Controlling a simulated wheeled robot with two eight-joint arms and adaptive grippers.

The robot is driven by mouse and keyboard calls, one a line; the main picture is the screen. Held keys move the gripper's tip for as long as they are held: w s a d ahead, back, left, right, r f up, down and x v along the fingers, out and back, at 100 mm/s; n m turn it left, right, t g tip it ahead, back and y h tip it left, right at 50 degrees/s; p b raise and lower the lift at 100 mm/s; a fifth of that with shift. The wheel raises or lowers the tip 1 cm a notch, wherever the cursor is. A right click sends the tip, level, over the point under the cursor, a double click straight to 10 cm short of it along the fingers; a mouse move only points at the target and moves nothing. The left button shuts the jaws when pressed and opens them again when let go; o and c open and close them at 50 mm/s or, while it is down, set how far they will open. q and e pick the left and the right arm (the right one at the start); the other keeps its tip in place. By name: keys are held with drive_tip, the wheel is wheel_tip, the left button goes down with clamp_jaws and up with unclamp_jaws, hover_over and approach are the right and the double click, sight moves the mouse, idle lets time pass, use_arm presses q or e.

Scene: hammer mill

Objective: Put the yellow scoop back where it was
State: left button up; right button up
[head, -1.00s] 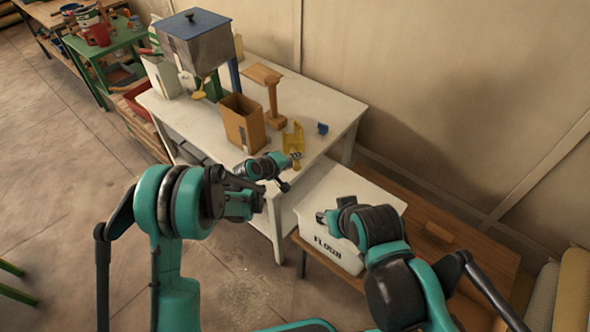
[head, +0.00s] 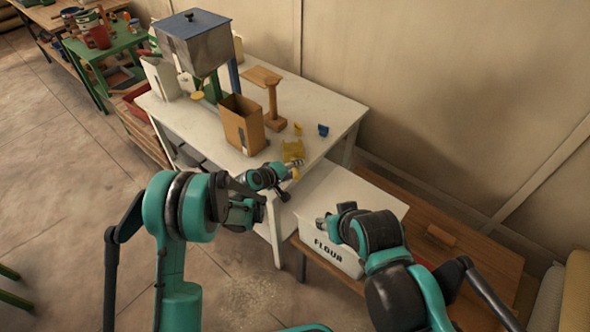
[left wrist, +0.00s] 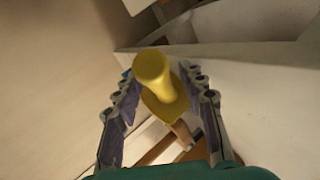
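In the head view a yellow shape, seemingly the scoop (head: 292,150), is near the white table's front right corner. My left gripper (head: 295,169) is just in front of it. Its fingers (left wrist: 160,100) look spread, with gaps beside the handle; firm contact is not visible. My right gripper (head: 325,226) is over the flour box, and its finger opening is too small to tell.
The white table (head: 205,138) carries an open brown bin (head: 242,125), a wooden stand (head: 272,100), a small blue piece (head: 323,130) and a small yellow piece (head: 298,129). A hopper (head: 195,45) stands behind. The white flour box (head: 345,190) sits on a wooden bench (head: 450,250).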

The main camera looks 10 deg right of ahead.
use_arm(q)
drive_tip(key=shift+r, duration=0.15)
drive_tip(key=s+a+r+m+y+p, duration=0.1)
drive_tip(key=s+a+r+y+p, duration=0.1)
drive_tip(key=s+a+r, duration=0.8)
drive_tip(key=s+a+r+m+y+p, duration=0.1)
drive_tip(key=s+a+r+y+p, duration=0.1)
drive_tip(key=s+a+r, duration=0.6)
drive_tip(key=s+a+r+m+y, duration=0.2)
drive_tip(key=s+a+y, duration=0.3)
drive_tip(key=s+a, duration=0.8)
drive_tip(key=shift+s+a+r+m, duration=0.2)
drive_tip(key=shift+s+a+m, duration=0.15)
drive_tip(key=shift+a, duration=0.85)
